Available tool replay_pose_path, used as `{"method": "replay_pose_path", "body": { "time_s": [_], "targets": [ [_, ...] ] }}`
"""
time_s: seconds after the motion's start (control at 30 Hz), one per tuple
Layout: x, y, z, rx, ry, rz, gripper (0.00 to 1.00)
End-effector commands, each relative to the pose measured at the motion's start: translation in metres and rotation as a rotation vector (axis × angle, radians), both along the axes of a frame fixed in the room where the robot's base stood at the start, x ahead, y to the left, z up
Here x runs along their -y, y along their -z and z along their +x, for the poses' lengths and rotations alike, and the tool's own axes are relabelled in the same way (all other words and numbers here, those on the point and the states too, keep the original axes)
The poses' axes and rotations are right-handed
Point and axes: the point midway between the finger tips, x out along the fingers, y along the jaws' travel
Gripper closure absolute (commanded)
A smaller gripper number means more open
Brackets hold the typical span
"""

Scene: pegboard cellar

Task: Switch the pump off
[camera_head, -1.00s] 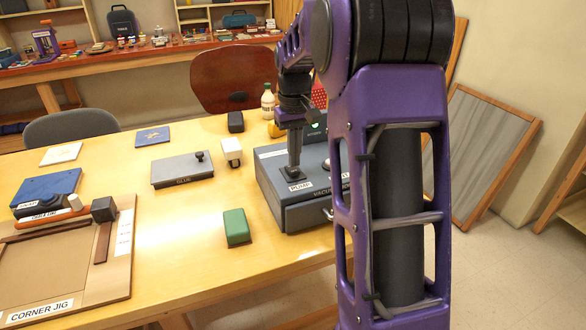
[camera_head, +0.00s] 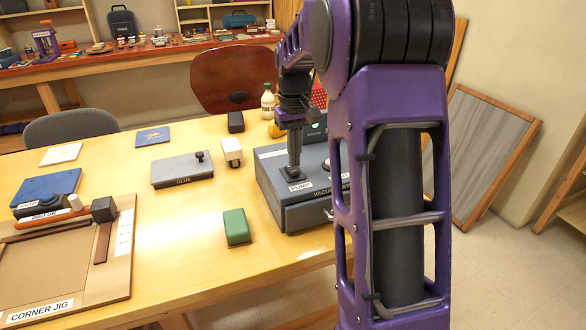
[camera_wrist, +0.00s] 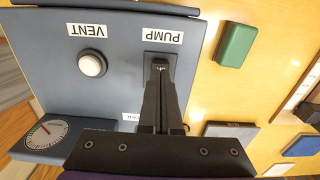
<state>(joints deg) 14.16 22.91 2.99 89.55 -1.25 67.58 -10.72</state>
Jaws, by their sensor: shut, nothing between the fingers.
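The vacuum box (camera_head: 300,215) is a blue-grey case at the right end of the yellow table. Its PUMP label (camera_head: 300,186) lies beside a dark switch plate, and the label also shows in the wrist view (camera_wrist: 163,35). My gripper (camera_head: 293,170) points down onto that plate. In the wrist view my gripper (camera_wrist: 160,68) is shut and empty, its tips at the switch just by the PUMP label. The tips hide most of the switch, so I cannot tell its position.
A white VENT knob (camera_wrist: 92,64) and a dial gauge (camera_wrist: 46,133) share the box top. A green block (camera_head: 237,227), a white block (camera_head: 232,151) and a grey GLUE box (camera_head: 182,170) stand left of the box. The corner jig (camera_head: 60,270) lies further left.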

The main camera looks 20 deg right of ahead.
Motion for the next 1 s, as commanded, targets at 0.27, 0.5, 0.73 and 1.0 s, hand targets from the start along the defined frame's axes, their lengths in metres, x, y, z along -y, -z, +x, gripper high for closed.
{"method": "replay_pose_path", "body": {
  "time_s": [0.27,0.5,0.73,1.0],
  "targets": [
    [0.0000,0.0000,0.0000,0.000,0.000,0.000,1.00],
    [0.0000,0.0020,0.0000,0.000,0.000,0.000,1.00],
    [0.0000,0.0056,0.0000,-0.001,0.000,0.000,1.00],
    [0.0000,0.0096,0.0001,0.000,0.000,0.000,1.00]
  ]
}}
